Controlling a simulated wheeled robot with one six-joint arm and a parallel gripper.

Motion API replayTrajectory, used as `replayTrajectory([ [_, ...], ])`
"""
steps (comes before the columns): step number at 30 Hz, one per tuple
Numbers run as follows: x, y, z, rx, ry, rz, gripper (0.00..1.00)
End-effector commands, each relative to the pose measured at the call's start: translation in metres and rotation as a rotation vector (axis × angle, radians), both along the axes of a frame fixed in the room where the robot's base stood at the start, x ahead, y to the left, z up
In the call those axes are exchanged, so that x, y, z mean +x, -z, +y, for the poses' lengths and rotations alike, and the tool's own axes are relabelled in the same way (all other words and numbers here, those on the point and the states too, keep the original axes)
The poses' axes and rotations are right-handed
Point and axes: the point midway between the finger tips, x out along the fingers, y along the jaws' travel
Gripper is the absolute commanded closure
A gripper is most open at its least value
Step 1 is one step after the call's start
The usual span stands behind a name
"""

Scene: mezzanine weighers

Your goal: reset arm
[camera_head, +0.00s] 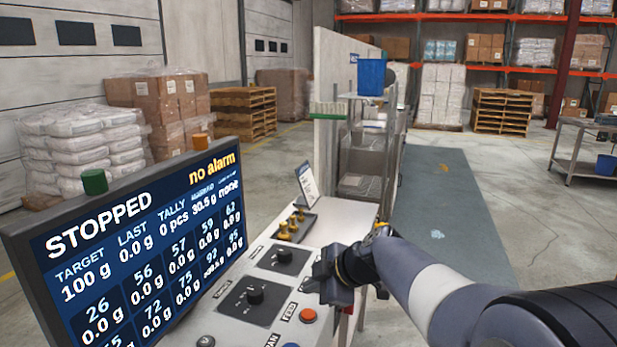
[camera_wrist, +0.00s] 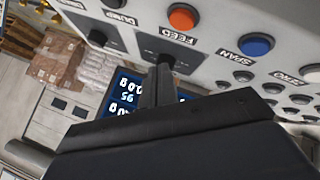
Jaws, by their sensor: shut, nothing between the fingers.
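My arm reaches in from the lower right of the head view, and my gripper (camera_head: 318,284) is over the right part of the control panel (camera_head: 222,322). The orange FEED button (camera_wrist: 182,17) and blue SPAN button (camera_wrist: 257,45) are near the fingers. The orange button also shows in the head view (camera_head: 308,315).
A screen (camera_head: 140,240) reading STOPPED and "no alarm" stands left of the panel. Two black knobs, one of them here (camera_head: 255,296), stick up from it. A partition wall (camera_head: 335,130) and wire rack (camera_head: 365,165) stand behind.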

Motion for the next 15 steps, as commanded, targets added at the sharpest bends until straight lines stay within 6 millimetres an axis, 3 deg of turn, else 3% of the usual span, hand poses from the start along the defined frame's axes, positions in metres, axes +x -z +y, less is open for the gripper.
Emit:
replayTrajectory([
  [6, 0.000, -0.037, 0.000, -0.001, 0.000, -0.003, 1.00],
  [15, 0.000, -0.048, 0.000, 0.000, 0.001, 0.001, 1.00],
])
